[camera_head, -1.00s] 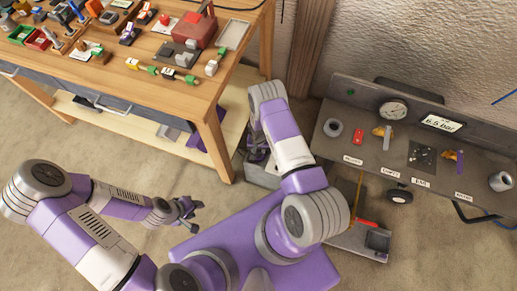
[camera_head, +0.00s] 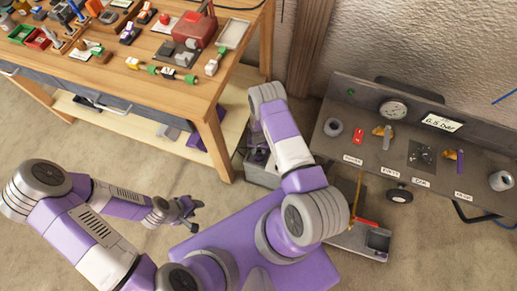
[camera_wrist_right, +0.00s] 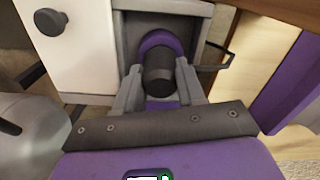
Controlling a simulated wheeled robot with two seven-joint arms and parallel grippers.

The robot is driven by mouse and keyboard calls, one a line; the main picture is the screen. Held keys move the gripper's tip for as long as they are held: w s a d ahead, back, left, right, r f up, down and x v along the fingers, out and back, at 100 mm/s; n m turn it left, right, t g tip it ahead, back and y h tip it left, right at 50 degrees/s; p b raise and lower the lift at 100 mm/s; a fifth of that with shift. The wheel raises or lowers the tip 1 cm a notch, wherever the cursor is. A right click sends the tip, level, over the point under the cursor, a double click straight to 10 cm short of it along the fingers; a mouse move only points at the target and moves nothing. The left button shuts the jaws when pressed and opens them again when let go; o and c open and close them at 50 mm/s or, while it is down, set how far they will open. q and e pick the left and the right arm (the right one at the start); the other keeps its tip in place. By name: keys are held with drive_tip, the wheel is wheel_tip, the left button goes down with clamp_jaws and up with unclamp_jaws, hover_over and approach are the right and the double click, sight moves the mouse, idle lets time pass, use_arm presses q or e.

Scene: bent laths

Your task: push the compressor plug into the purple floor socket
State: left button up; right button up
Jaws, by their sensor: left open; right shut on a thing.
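The compressor plug (camera_wrist_right: 160,78), a dark cylinder, stands between the fingers of my right gripper (camera_wrist_right: 158,88) in the right wrist view. My right gripper is shut on it. The purple floor socket (camera_wrist_right: 158,40) shows as a purple ring around the far end of the plug, set in a grey box. I cannot tell how deep the plug sits in it. In the head view my right gripper (camera_head: 258,156) is low over the grey box (camera_head: 262,174) beside the bench leg, and the plug is hidden there. My left gripper (camera_head: 187,208) is open and empty above the floor.
A wooden workbench (camera_head: 160,62) with many small parts stands at the upper left; its leg is close to my right gripper. A grey panel (camera_head: 375,155) with a gauge stands at the right. A white drawer front (camera_wrist_right: 75,45) is beside the socket.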

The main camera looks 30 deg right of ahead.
drive_tip(key=shift+f, duration=0.6)
idle(0.9)
drive_tip(key=o, duration=1.6)
drive_tip(key=shift+r, duration=0.15)
drive_tip(key=shift+r+p, duration=2.7)
drive_tip(key=shift+r, duration=0.95)
clamp_jaws()
